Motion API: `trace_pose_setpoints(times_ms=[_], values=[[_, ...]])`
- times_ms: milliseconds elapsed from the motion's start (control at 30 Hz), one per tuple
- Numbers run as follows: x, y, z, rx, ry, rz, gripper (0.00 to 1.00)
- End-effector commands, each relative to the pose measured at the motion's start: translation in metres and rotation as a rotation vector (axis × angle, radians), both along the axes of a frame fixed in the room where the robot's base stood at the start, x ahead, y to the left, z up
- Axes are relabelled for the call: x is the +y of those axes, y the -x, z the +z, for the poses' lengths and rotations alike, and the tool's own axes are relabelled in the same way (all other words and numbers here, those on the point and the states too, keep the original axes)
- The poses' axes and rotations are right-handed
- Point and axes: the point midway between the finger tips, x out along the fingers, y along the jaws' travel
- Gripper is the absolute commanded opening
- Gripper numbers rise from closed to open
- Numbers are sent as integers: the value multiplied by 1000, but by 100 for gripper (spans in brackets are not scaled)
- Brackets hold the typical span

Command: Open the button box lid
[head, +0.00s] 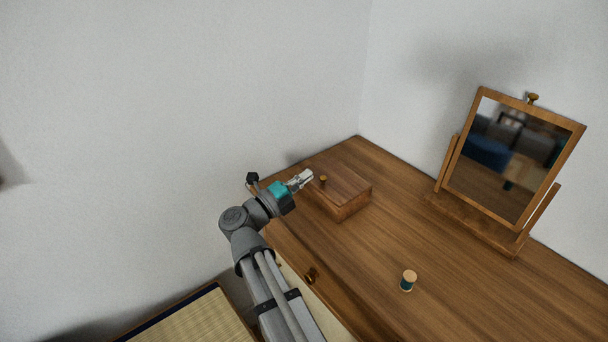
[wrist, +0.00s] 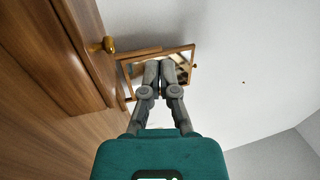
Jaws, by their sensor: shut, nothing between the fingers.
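The button box (head: 350,207) is a low brown wooden box on the desk, near the wall corner. Its lid (head: 346,179) looks closed and flat, with a small round knob (head: 323,180) on top. The knob also shows in the wrist view (wrist: 103,45), left of my fingers, standing out from the lid (wrist: 72,40). My gripper (head: 307,175) is beside the knob, on its left in the head view, and apart from it in the wrist view. In the wrist view my gripper (wrist: 158,66) has its fingers together and empty. The box's inside is hidden.
A tilting mirror (head: 512,155) in a wooden stand is at the right back of the desk (head: 440,280). A green thread spool (head: 408,281) stands nearer the front. White walls rise behind and left. The desk between box and mirror is clear.

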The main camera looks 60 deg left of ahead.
Motion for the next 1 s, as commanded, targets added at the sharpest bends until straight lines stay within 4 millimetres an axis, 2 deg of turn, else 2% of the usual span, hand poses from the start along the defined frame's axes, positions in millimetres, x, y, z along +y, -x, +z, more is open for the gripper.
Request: trace_pose_setpoints(times_ms=[600, 800, 1000], values=[[8, -88, 22, 0, 0, 0, 0], [10, -108, 27, -1, 0, 1, 0], [11, -115, 28, 0, 1, 3, 0]])
